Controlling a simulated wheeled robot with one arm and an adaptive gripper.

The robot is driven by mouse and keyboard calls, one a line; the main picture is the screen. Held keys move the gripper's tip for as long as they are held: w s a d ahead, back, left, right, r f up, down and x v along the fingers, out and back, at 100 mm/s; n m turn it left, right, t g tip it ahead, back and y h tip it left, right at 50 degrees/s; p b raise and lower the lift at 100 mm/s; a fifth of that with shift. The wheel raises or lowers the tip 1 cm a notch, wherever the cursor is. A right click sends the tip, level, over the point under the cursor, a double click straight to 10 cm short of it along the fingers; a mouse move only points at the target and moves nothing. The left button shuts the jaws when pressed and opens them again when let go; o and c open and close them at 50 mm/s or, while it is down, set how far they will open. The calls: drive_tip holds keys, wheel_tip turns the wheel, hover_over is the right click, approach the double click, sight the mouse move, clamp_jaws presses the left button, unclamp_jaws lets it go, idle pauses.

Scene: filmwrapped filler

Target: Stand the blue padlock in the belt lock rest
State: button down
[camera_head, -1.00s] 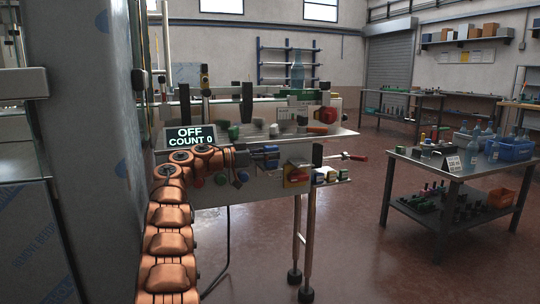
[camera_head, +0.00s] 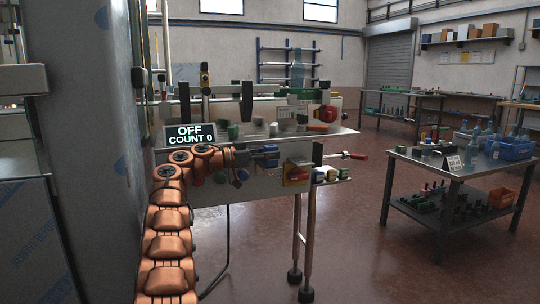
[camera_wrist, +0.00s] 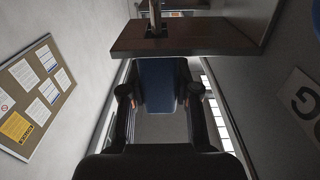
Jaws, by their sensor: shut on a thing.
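My gripper (camera_wrist: 160,98) is shut on a blue block-shaped body, which I take to be the blue padlock (camera_wrist: 158,82), held between the two dark fingers. In the wrist view a dark brown plate (camera_wrist: 215,38) lies just beyond it, with a metal post (camera_wrist: 155,14) at a dark slot; I cannot tell whether plate and padlock touch. In the head view my gripper (camera_head: 266,153) is at the front of the conveyor machine, left of a red and yellow switch (camera_head: 296,174). I cannot identify the belt lock rest with certainty.
A small ledge (camera_head: 334,181) with several coloured blocks juts out right of the switch. A red-tipped lever (camera_head: 356,156) sticks out above it. The "OFF COUNT 0" display (camera_head: 190,135) stands behind my arm. A tall grey cabinet (camera_head: 85,150) is close on the left.

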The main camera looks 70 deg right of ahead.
idle(0.3)
drive_tip(key=c, duration=0.8)
unclamp_jaws()
drive_tip(key=shift+o, duration=0.2)
drive_tip(key=shift+r+p, duration=0.15)
drive_tip(key=shift+p, duration=0.2)
